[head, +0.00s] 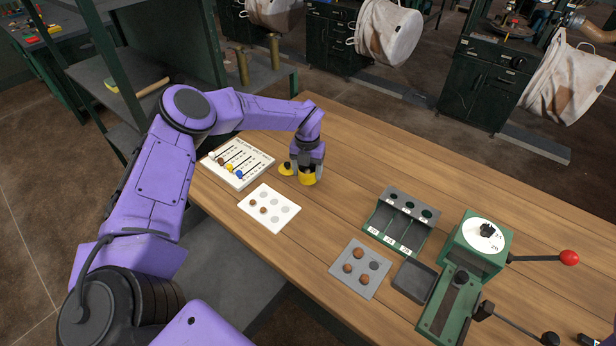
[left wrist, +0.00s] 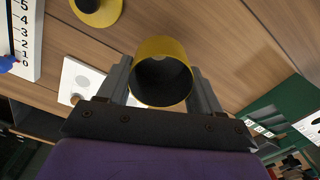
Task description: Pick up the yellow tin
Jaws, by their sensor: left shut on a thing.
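The yellow tin (head: 307,178) is at the far left part of the wooden table, under my left gripper (head: 307,168). In the left wrist view the tin (left wrist: 162,70) is a short yellow cylinder with a dark hollow inside, its open end towards the camera. The two fingers of my left gripper (left wrist: 160,85) are shut on the tin, one on each side. I cannot tell whether the tin touches the table. My right gripper does not show.
A yellow disc with a dark knob (head: 286,169) lies just left of the tin. A white counting board (head: 237,163) and a white card (head: 283,198) with brown discs are nearby. A green rack (head: 400,222), a grey plate (head: 362,266) and a green press (head: 455,288) stand to the right. The table behind the tin is clear.

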